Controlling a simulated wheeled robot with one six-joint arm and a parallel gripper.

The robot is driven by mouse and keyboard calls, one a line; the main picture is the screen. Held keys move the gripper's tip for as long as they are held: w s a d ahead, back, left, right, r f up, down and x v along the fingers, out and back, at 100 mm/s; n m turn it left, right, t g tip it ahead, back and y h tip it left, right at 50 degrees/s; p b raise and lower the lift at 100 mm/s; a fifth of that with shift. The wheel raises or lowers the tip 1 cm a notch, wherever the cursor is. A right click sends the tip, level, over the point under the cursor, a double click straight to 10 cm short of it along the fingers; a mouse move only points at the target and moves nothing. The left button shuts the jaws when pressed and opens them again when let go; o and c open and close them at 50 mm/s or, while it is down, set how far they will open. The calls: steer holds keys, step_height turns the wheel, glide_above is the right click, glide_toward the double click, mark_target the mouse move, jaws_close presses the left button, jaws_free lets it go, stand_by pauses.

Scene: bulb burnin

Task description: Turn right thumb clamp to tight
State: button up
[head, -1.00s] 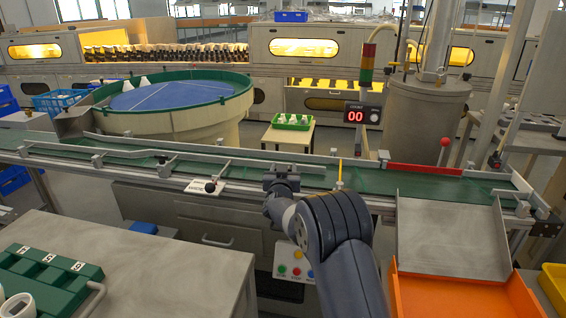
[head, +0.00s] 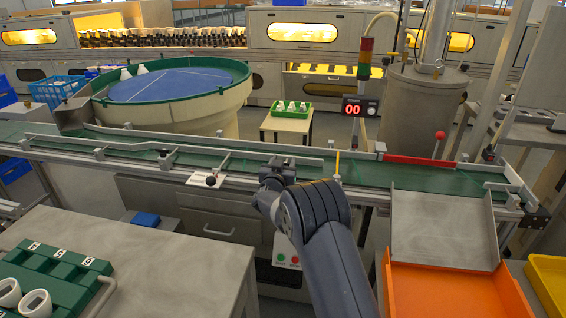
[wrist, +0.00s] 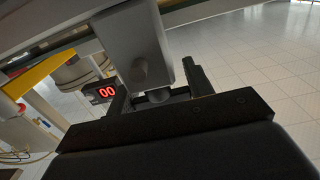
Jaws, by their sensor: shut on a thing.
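My gripper (head: 274,176) is at the near edge of the green conveyor (head: 125,148), right of the middle of its near rail. In the wrist view the two dark fingers of my gripper (wrist: 157,92) stand either side of a small round grey knob (wrist: 158,97), which I take for the right thumb clamp. The fingers are shut on it. A grey block (wrist: 135,40) with a round boss rises just beyond the knob. In the head view my gripper and arm hide the clamp. Its turn position cannot be told.
A guide rail (head: 240,157) runs along the belt. A black-knobbed lever on a white plate (head: 206,179) is left of my gripper. A yellow post (head: 337,164) stands to the right. The counter (head: 352,107) reads 00. An orange bin (head: 450,290) is at the front right.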

steer(key=o, duration=1)
steer(key=shift+v, duration=3.75)
steer(key=shift+x, duration=3.8)
